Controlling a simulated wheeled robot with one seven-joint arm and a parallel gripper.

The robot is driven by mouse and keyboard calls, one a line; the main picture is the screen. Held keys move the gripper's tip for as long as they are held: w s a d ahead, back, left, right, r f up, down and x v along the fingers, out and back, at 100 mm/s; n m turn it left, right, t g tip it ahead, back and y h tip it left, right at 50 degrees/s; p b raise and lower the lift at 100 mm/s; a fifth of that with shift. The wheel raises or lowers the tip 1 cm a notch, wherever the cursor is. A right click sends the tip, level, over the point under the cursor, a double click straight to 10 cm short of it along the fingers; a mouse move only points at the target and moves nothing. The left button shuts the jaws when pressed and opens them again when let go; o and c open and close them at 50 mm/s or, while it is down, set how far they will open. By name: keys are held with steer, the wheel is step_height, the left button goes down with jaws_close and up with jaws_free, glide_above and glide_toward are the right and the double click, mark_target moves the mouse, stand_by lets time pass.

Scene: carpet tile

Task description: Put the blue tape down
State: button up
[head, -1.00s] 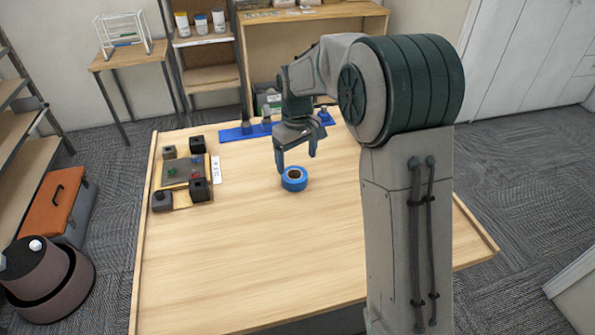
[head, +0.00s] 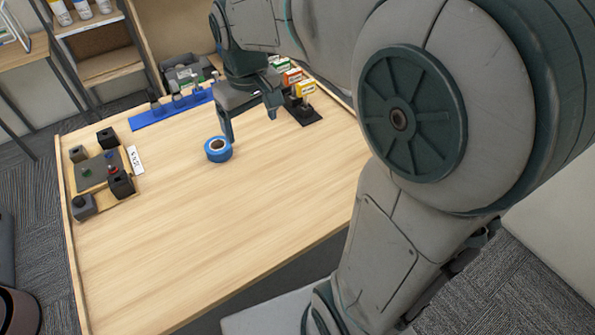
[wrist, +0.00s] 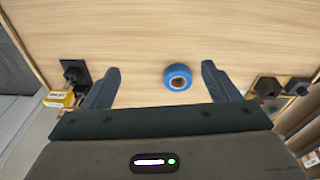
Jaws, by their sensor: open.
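The blue tape (head: 218,149) is a roll lying flat on the wooden table (head: 240,215), near its middle. In the wrist view the tape (wrist: 177,78) shows beyond and between the two fingers of my gripper (wrist: 160,88), touching neither. The fingers are spread wide and empty.
A tray with dark blocks (head: 97,172) sits at the table's left. A blue strip with dark pegs (head: 170,107) lies along the back edge. Small boxes (head: 291,78) and a black pad (head: 303,113) are at the back right. The table's front is clear.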

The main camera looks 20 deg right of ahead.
steer(key=s+d+f+m, duration=0.1)
steer(key=s+d, duration=0.1)
steer(key=s, duration=0.5)
steer(key=s+d+f+m+t, duration=0.1)
steer(key=s+d+f+m, duration=0.1)
steer(key=s, duration=0.5)
steer(key=shift+s+d+m+t, duration=0.15)
steer(key=shift+d+m+t, duration=0.05)
steer(key=shift+m+t, duration=0.1)
